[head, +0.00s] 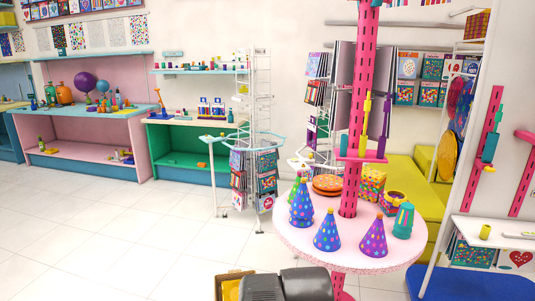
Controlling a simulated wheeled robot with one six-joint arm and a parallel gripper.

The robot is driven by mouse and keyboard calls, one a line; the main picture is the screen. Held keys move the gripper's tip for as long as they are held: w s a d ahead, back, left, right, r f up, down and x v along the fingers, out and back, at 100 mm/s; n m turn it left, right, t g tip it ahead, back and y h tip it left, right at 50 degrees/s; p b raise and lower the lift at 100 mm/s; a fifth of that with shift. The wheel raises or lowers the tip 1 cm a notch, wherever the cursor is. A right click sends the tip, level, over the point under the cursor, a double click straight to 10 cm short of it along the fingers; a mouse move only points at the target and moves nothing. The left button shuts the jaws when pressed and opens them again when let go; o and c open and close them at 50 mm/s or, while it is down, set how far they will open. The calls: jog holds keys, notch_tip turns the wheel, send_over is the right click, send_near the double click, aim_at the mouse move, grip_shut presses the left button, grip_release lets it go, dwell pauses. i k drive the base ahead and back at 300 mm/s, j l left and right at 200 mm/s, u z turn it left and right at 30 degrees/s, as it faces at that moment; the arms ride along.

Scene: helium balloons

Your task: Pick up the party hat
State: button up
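Several cone-shaped party hats stand upright on a round pink table. A taller blue dotted hat (301,208) is at the left of the tabletop, with part of another cone showing behind it. A second blue dotted hat (327,234) stands near the front edge. A purple dotted hat (373,239) stands to its right, also near the front. I cannot tell from the frame which hat the task means. My gripper is not recognisable in the head view; only dark grey parts, likely mine, show at the bottom edge, in front of the table.
The round pink table (300,245) has a pink post (350,185) through its middle. Orange plates (327,184), a dotted box (372,184) and a teal lantern-like item (403,221) share the top. A wire card rack (256,165) stands behind left. White floor is clear at left.

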aim_at(327, 239)
jog(key=l, duration=0.2)
jog(key=i+l, duration=0.2)
jog(key=i, duration=0.25)
jog(key=i+l, duration=0.15)
jog(key=i, duration=0.25)
jog(key=i+l, duration=0.2)
jog(key=i, duration=0.25)
jog(key=u, duration=0.05)
